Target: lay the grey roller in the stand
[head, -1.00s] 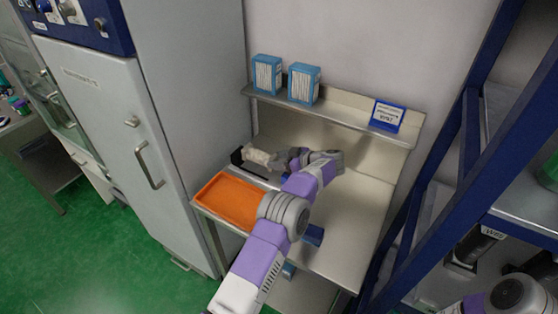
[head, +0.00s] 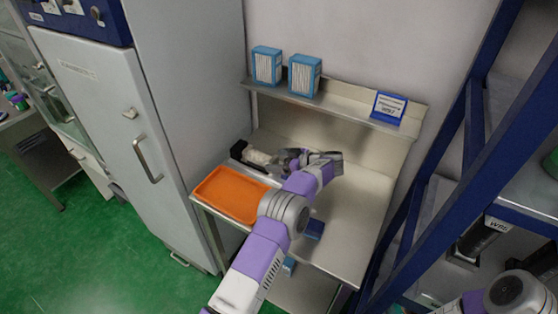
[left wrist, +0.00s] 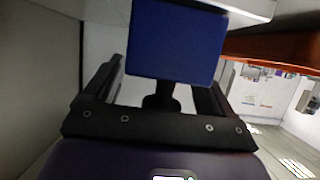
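A pale, off-white roller-like piece (head: 260,157) lies at the back left of the bench, by a black holder (head: 238,150) that may be the stand. Whether it rests in the holder cannot be told. My left gripper (head: 288,160) is at the right end of the pale piece, pointing left, its fingertips unclear there. In the left wrist view, the dark fingers (left wrist: 165,85) are apart, on either side of a blue block (left wrist: 176,40) with a short black stem below it. Whether they press on it cannot be told. My right gripper is out of view.
An orange tray (head: 231,194) sits at the bench's front left. A shelf (head: 340,112) above the bench holds two blue boxes (head: 304,76) and a blue sign (head: 389,107). A dark blue block (head: 314,230) is near the front. The bench's right side (head: 358,215) is clear.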

